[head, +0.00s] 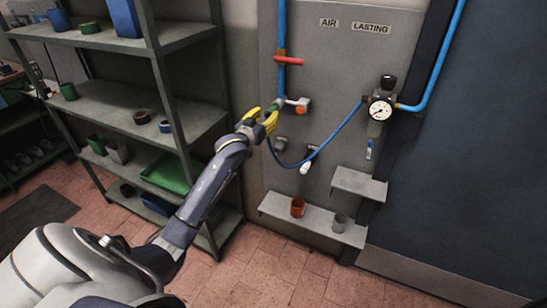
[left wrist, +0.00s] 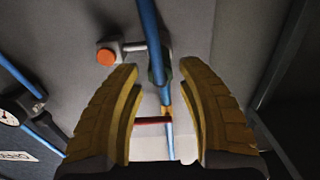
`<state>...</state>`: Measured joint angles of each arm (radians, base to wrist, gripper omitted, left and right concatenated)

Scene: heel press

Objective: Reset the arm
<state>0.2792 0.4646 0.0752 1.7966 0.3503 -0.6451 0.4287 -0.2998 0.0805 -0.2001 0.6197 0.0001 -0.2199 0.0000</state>
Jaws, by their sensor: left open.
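My left gripper (head: 264,117) has yellow fingers and is raised in front of the grey wall panel. In the left wrist view its two fingers (left wrist: 165,110) stand apart with nothing held between them. Beyond the gap I see the blue pipe (left wrist: 150,40) and a red handle (left wrist: 152,120). In the head view the red handle (head: 290,61) sticks out to the right from the pipe above the gripper. A valve with an orange button (head: 301,107) sits just right of the fingers. I cannot tell whether the fingers touch the pipe. My right gripper is not in view.
A pressure gauge (head: 381,109) hangs on the panel's right. A blue hose (head: 340,130) loops down to a white-ended fitting (head: 305,167). Metal shelving (head: 190,38) stands left, beside my arm.

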